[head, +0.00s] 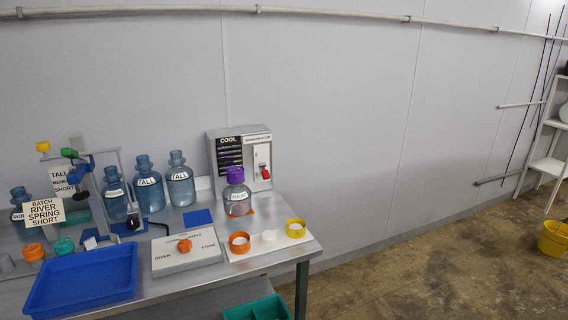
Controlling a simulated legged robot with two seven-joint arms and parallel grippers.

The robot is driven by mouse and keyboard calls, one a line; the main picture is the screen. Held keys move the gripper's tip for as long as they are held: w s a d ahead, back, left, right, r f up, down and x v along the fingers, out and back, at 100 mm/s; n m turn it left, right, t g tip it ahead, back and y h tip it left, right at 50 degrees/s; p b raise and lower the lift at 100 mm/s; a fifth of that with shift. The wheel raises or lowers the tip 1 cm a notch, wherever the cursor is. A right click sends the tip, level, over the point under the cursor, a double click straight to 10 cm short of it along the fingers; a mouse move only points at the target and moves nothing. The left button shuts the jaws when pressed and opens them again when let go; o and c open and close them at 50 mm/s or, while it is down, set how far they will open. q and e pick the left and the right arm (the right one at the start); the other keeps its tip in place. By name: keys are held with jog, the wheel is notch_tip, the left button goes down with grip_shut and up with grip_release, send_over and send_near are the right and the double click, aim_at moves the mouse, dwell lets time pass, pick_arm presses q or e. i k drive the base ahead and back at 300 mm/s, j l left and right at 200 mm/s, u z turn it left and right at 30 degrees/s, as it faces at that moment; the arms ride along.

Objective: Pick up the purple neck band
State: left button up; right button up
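The purple neck band (235,175) is at the neck of the clear jug labelled SHORT (238,200), which stands upright at the right part of the metal table. A smaller purple piece shows just above the band; I cannot tell whether it belongs to it. An orange ring (239,243) and a yellow ring (296,228) sit on a white strip in front of the jug. Neither of my grippers is in view.
A COOL panel box (225,157) stands close behind the jug. Blue jugs (181,180), a grey stand and a batch sign (43,213) are to the left. A blue tray (84,279) and a grey box with an orange knob (187,251) are at the front.

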aim_at(237, 178)
jog(key=i+l+z, duration=0.2)
jog(key=i+z, duration=0.15)
jog(key=z, duration=0.15)
jog(key=i+z, duration=0.75)
jog(key=z, duration=0.2)
jog(key=i+u, duration=0.1)
jog(key=i, duration=0.35)
jog(key=i+l+u, duration=0.15)
jog(key=i, duration=0.35)
